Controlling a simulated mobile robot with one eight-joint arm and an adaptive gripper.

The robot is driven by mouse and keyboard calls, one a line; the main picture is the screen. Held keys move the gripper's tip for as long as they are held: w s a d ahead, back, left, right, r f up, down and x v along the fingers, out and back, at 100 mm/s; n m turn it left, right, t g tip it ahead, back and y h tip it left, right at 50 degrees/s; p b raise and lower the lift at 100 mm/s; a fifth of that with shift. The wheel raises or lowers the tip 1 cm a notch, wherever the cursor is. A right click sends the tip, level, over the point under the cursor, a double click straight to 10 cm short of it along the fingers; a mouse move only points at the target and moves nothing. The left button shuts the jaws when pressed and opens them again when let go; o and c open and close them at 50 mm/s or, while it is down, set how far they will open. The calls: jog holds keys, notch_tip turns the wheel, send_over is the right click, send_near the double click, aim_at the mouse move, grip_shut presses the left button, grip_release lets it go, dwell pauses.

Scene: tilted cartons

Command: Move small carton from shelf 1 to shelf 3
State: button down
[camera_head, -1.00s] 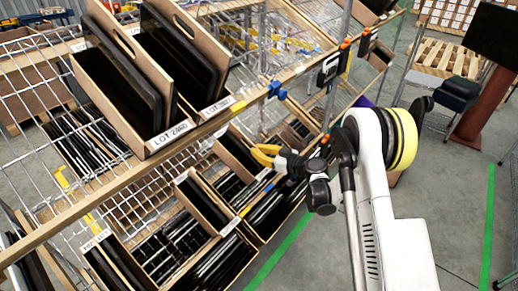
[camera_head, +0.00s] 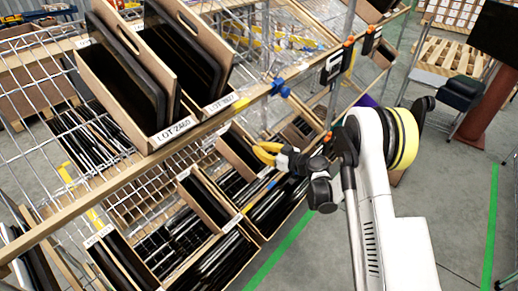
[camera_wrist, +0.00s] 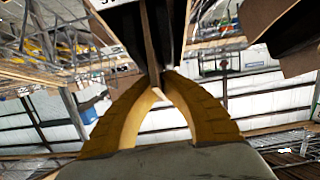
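A small brown carton (camera_head: 238,152) with dark flat items stands tilted on the lower shelf level, just left of my gripper (camera_head: 262,153) in the head view. My gripper has curved yellow fingers. In the wrist view their tips (camera_wrist: 160,85) come almost together at a thin brown carton wall (camera_wrist: 150,40), with dark contents on both sides. The fingers look closed on this wall; the exact contact is too small to see. Part of the carton is hidden behind the upper shelf rail.
Large labelled cartons (camera_head: 170,132) with dark panels lean on the upper shelf. Its front rail (camera_head: 125,180) runs above my gripper's level. More tilted cartons (camera_head: 208,205) stand close below. A metal post (camera_head: 345,50) rises behind.

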jog(key=c, duration=1.5)
grip_release()
jog(key=shift+c, duration=0.2)
jog(key=v, duration=1.2)
